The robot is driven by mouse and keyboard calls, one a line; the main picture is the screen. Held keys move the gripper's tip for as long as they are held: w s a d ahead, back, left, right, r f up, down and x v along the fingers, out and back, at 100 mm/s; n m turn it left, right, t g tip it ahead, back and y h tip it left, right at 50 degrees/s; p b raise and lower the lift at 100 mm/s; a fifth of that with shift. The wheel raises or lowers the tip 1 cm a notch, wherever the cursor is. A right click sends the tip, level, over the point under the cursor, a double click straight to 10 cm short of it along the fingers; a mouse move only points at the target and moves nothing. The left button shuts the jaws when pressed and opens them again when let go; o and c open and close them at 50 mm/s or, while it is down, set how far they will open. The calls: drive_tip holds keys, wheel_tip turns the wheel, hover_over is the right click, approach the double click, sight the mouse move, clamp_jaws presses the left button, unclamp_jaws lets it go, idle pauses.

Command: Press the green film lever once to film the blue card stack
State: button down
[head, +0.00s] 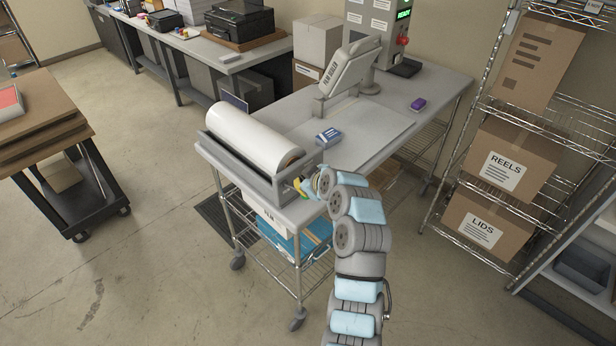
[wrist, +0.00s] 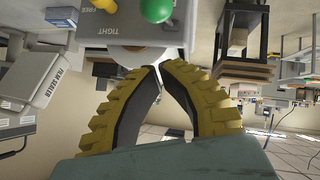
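The green lever knob (wrist: 157,10) shows at the top edge of the wrist view, on the grey end panel of the film roll unit. My gripper (wrist: 160,70) has yellow ribbed fingers whose dark tips meet. They are near this panel, apart from the green knob in the picture, with nothing seen between them. In the head view my gripper (head: 303,187) is at the unit's right end, partly hidden by my arm. The blue card stack (head: 328,137) lies on the bench, right of the white film roll (head: 252,138).
A yellow knob (wrist: 102,5) is beside the green one, near TIGHT and FREE labels. The film sealer (head: 348,70) stands behind the card stack. A purple object (head: 418,104) lies at the bench's right. A wire shelf with boxes (head: 507,160) stands further right.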

sight(295, 189)
drive_tip(key=shift+w+d+f+p, duration=0.15)
drive_tip(key=shift+f, duration=0.4)
drive_tip(key=shift+w+d+f+p, duration=0.1)
drive_tip(key=shift+w+f+p, duration=0.1)
drive_tip(key=shift+f, duration=0.4)
drive_tip(key=shift+w+d+f+p, duration=0.1)
drive_tip(key=shift+d+f+p, duration=0.05)
drive_tip(key=shift+f, duration=0.4)
